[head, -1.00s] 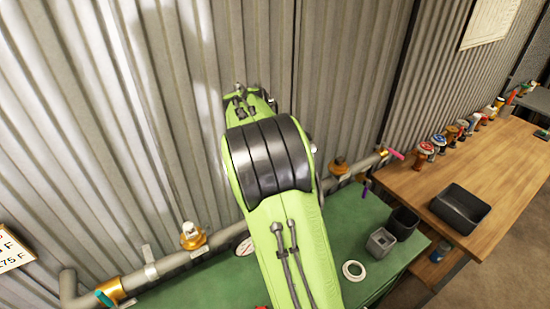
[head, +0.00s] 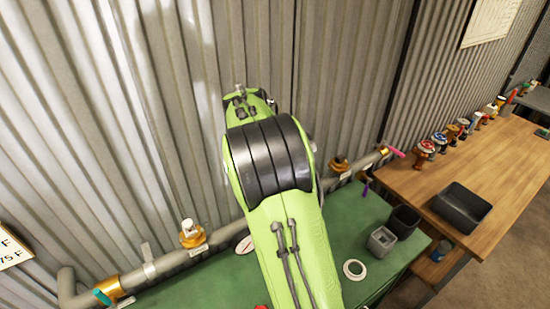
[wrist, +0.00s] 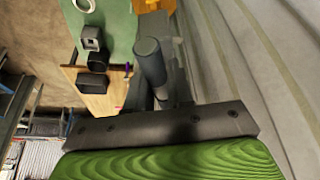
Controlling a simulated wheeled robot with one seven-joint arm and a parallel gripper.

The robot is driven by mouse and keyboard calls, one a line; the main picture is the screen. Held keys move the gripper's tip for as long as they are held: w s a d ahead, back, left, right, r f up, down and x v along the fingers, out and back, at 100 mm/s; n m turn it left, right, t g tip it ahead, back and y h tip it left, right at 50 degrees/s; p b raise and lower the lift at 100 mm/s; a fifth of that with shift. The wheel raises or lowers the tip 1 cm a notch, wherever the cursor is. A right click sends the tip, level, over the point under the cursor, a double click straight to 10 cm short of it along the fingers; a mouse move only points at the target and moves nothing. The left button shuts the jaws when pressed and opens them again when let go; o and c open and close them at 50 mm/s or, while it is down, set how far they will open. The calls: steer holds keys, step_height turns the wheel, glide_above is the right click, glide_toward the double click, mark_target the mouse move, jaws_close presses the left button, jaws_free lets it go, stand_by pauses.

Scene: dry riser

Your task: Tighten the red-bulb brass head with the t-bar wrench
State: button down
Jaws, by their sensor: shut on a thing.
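In the wrist view, my gripper (wrist: 165,103) is shut on a dark grey cylindrical bar (wrist: 149,60), which looks like part of the t-bar wrench. The rest of the wrench and the grip itself are largely hidden. An orange-brass fitting (wrist: 152,5) shows at the top edge of that view, beyond the bar. In the head view my green arm hides my gripper and the middle of the grey pipe (head: 170,262). Brass fittings sit on this pipe to the left (head: 191,238) and right (head: 339,166) of the arm. I cannot make out a red bulb on either.
A corrugated metal wall (head: 345,70) stands close behind the pipe. The green bench (head: 335,225) holds a grey holder (head: 381,241), a dark cup (head: 403,221) and a white ring (head: 354,269). A wooden table (head: 430,187) at right holds a black tray (head: 461,207) and several valves.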

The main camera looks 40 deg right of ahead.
steer(key=shift+f, duration=0.4)
steer(key=shift+s+f+b, duration=0.15)
steer(key=shift+b, duration=0.3)
steer(key=shift+s+f, duration=0.2)
steer(key=shift+s, duration=0.05)
steer(key=shift+r, duration=0.2)
steer(key=shift+w+r+p, duration=0.45)
steer(key=shift+r+p, duration=0.3)
steer(key=shift+s+r+p, duration=0.1)
steer(key=shift+r+p, duration=0.25)
steer(key=shift+r, duration=0.15)
steer(key=shift+f, duration=0.1)
